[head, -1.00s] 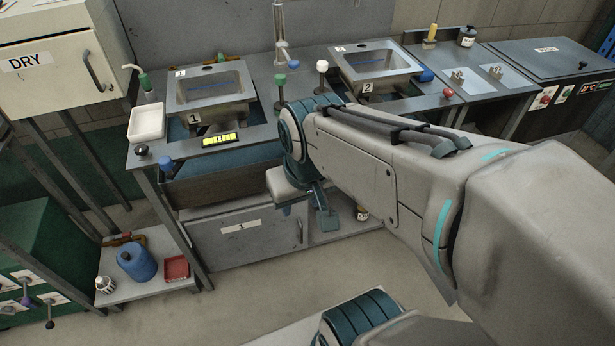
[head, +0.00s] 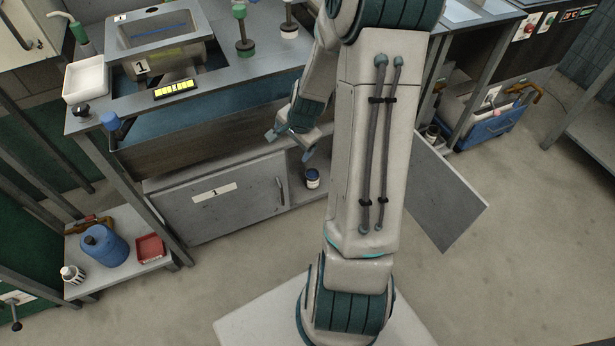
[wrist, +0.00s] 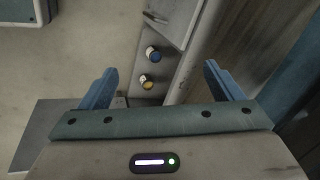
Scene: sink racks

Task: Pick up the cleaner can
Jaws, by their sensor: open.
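Two small cans stand on the low open shelf in the wrist view, one with a blue top (wrist: 152,53) and one with a yellow top (wrist: 147,81). Their labels are too small to read, so I cannot tell which is the cleaner can. The blue-topped can shows in the head view (head: 312,178), right of the closed cabinet door. My gripper (head: 290,141) is open and empty in front of the bench, above that can. In the wrist view both cans appear between the spread fingers of my gripper (wrist: 160,75), beyond the tips.
The cabinet door (head: 225,202) borders the shelf on the left. A grey panel (head: 445,195) juts over the floor at right. A blue jug (head: 104,244), a red tray (head: 150,248) and a white bottle (head: 72,274) stand on a low left shelf. The front floor has free room.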

